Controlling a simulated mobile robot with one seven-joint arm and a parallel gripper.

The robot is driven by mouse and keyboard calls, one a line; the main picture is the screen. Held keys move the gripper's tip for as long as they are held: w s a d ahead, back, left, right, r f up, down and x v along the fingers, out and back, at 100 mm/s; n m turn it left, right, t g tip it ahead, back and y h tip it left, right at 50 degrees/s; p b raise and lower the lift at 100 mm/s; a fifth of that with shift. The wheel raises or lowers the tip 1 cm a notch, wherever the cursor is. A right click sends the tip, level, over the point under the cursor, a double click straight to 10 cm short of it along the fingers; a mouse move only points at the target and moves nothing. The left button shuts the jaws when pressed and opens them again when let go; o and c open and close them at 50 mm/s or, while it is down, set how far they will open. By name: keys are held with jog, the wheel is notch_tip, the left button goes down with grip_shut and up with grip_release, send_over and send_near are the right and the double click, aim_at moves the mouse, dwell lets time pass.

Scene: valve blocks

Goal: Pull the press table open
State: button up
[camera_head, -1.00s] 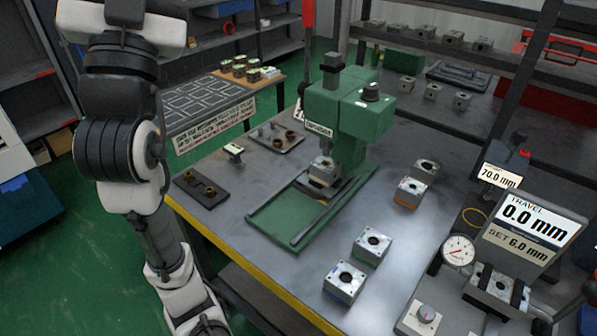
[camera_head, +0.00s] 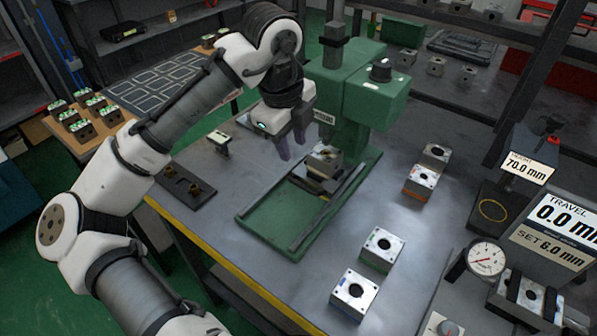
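The green press (camera_head: 352,90) stands on the workbench in the camera_head view. Its flat green base (camera_head: 275,218) with two rails extends toward the front left. The press table (camera_head: 312,186), a dark small plate, sits at the rear of the rails under the press head. A metal valve block (camera_head: 325,158) rests on it. My gripper (camera_head: 293,146) points down just left of the press head, above and behind the press table's left side. Its two fingers look apart with nothing between them. I cannot tell its exact height or whether it touches anything.
Valve blocks (camera_head: 381,248) stand right of the press base, with more farther back (camera_head: 421,180). A gauge (camera_head: 486,259) and displays (camera_head: 553,222) fill the right.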

aim_at(300, 184)
jog(key=f, duration=0.4)
jog(key=w+d+f, duration=0.1)
jog(key=f, duration=0.6)
jog(key=shift+w+d+f+p, duration=0.15)
jog(key=shift+w+f+p, duration=0.15)
jog(key=shift+w, duration=0.05)
grip_shut()
